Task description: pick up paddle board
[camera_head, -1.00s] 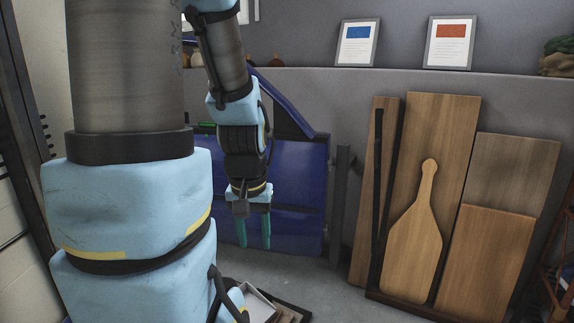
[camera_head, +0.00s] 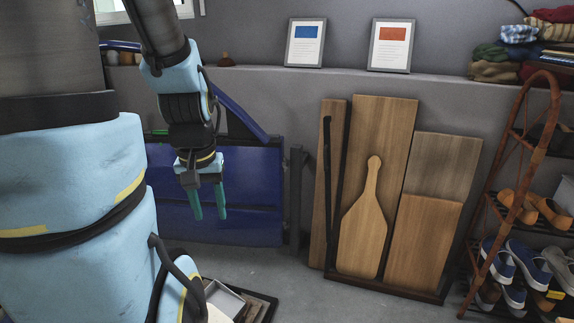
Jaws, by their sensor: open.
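The paddle board (camera_head: 362,236) is a light wooden board with a narrow handle at its top. It stands upright, leaning against taller wooden planks by the back wall, its base in a low dark tray. My gripper (camera_head: 208,203) points down in front of the blue car door (camera_head: 250,190), to the left of the paddle board and apart from it. Its two teal fingers are spread, with nothing between them.
Wooden planks (camera_head: 384,130) lean around the paddle board. A rusty-framed rack (camera_head: 501,195) with shoes stands at the right. Framed pictures (camera_head: 305,43) stand on the ledge above. An open box (camera_head: 226,299) lies on the floor at lower left. Floor before the planks looks clear.

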